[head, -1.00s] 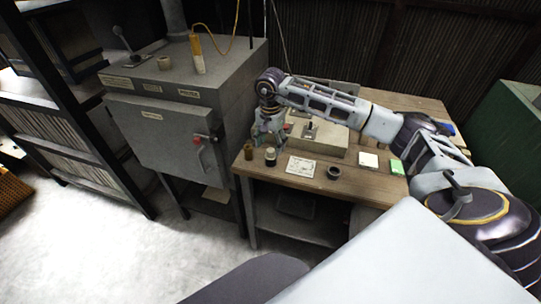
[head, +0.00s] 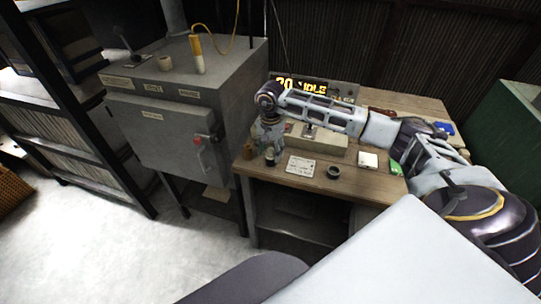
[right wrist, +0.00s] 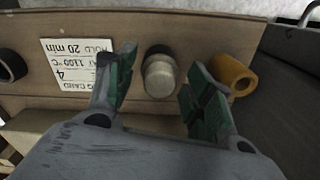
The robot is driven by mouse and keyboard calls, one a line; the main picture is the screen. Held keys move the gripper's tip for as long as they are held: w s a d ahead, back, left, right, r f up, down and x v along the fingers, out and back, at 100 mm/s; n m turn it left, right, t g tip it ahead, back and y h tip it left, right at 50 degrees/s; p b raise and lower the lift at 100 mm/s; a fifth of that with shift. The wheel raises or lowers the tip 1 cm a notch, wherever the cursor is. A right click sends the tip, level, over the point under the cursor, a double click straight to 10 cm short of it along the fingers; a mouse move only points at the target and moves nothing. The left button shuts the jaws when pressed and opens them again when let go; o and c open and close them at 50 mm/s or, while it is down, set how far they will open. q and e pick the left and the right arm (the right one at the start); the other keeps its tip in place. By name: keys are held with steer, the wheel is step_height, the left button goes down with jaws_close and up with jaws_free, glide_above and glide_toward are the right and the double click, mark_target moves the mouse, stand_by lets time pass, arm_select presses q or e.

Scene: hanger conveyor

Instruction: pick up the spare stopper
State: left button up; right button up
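The likely spare stopper, a small dark cylinder with a pale rounded top (head: 270,157), stands near the front left of the wooden bench (head: 378,184). In the right wrist view the stopper (right wrist: 160,76) shows in the gap between my green-padded fingers. My right gripper (head: 268,148) is over it in the head view, with its fingers (right wrist: 158,82) open on either side. The fingers look apart from the stopper; how far they reach down around it is hard to tell. My left gripper is not in view.
A white card (head: 300,166) and a dark ring (head: 334,172) lie on the bench. A grey furnace (head: 165,120) stands to the left. A lit display (head: 313,88) stands behind my arm.

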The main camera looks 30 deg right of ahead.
mark_target(270, 149)
steer(key=shift+c, duration=1.1)
steer(key=c, duration=0.4)
steer(key=shift+r, duration=0.15)
steer(key=shift+c, duration=0.3)
steer(key=shift+r, duration=0.55)
step_height(270, 149, up, 8)
steer(key=shift+f+b, duration=0.15)
steer(key=shift+b, duration=0.25)
steer(key=shift+r, duration=0.5)
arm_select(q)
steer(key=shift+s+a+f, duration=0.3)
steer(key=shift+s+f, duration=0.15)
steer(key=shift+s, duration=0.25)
